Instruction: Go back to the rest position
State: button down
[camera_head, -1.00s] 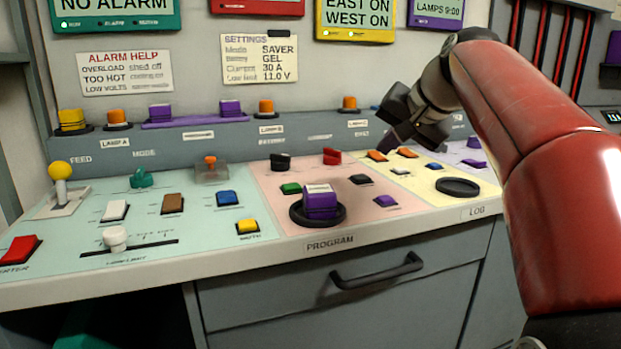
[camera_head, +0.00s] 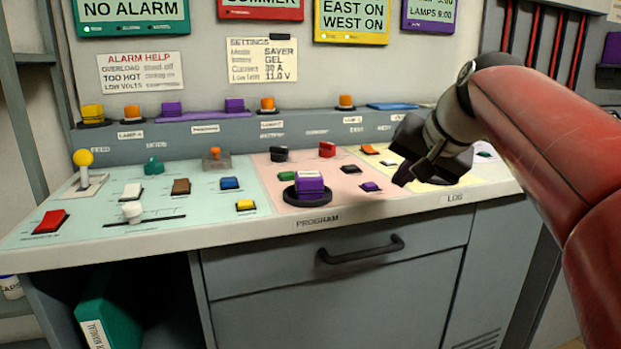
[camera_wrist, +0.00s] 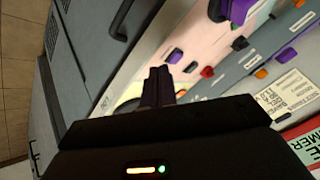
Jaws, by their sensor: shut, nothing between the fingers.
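My gripper (camera_head: 401,183) is at the right of the head view, above the right part of the control desk (camera_head: 262,232). Its fingers point down and to the left and are shut with nothing between them. In the wrist view the closed dark purple fingers (camera_wrist: 158,88) stand over the desk's front edge area. My red arm reaches in from the right and hides the desk's right end.
The desk top carries several buttons and levers, among them a yellow-knobbed lever (camera_head: 82,160), a red button (camera_head: 50,221) and a purple knob (camera_head: 309,186). A drawer handle (camera_head: 361,250) juts from the front. A green binder (camera_head: 108,312) stands in the open shelf below.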

jog(key=s+f+n+g+h, duration=0.2)
jog(key=s+f+n+h, duration=0.1)
jog(key=s+f, duration=1.9)
notch_tip(320, 180, down, 3)
jog(key=shift+s+a+r+n, duration=0.15)
jog(key=shift+s+n, duration=0.25)
